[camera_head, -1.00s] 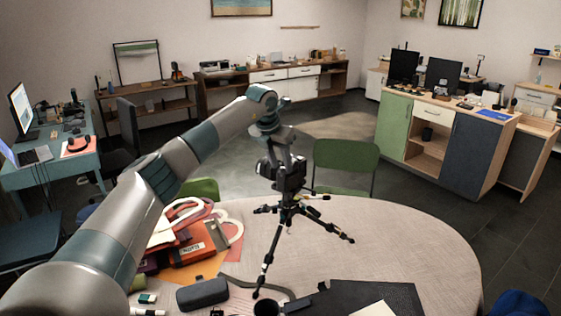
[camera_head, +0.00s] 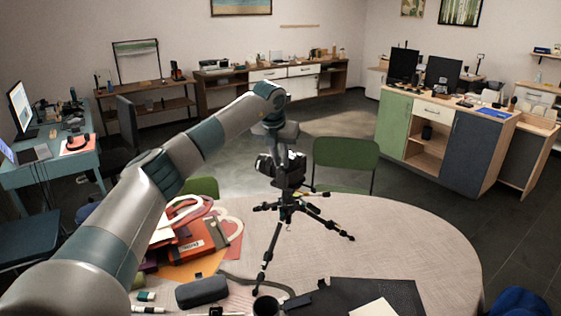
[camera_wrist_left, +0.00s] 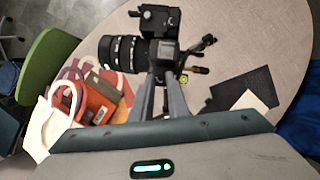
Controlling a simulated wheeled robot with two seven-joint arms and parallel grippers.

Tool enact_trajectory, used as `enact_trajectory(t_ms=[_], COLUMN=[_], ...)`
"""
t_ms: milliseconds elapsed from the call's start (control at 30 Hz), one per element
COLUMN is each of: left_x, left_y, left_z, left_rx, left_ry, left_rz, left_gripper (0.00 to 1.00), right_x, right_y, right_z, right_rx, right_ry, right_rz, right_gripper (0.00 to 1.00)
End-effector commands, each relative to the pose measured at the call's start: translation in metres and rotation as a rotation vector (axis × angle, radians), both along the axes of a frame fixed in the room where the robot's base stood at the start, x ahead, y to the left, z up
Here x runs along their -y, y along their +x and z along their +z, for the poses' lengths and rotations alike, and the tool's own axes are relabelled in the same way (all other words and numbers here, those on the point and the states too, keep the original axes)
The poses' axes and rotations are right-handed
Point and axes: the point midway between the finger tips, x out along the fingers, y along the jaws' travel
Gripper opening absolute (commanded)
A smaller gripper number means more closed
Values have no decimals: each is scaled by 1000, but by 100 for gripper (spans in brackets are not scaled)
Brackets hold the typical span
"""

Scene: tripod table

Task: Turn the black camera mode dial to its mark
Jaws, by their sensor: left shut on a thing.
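The black camera (camera_head: 290,171) stands on a black tripod (camera_head: 287,212) on the round table (camera_head: 400,240). In the left wrist view the camera body (camera_wrist_left: 160,20) shows its thick lens (camera_wrist_left: 121,50) pointing left. My left gripper (camera_head: 279,150) comes down onto the camera from above. In the left wrist view its two grey fingers (camera_wrist_left: 167,75) reach to the camera top, close together and shut on a small part there. The mode dial is hidden at the fingertips, so its pointer and mark cannot be made out. My right gripper is not in view.
The table's right side is clear.

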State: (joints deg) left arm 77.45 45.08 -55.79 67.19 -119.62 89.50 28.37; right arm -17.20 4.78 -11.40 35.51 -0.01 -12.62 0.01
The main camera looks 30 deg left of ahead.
Motion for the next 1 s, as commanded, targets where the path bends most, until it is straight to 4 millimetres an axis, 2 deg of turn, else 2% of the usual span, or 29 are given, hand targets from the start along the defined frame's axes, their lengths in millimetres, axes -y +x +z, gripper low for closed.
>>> enact_trajectory(t_ms=[267, 300, 367, 767, 1000], left_x=[0, 0, 0, 0, 2], left_y=[1, 1, 1, 0, -7], left_z=[1, 1, 1, 3, 21], left_rx=[3, 3, 3, 2, 5], left_ry=[0, 0, 0, 0, 0], left_rz=[7, 6, 6, 5, 5], left_gripper=[0, 21, 33, 33, 33], right_x=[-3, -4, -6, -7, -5], right_y=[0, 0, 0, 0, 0], right_z=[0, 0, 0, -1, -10], right_rx=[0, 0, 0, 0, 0], right_ry=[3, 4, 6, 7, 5], right_rz=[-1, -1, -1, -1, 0], right_gripper=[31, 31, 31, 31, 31])
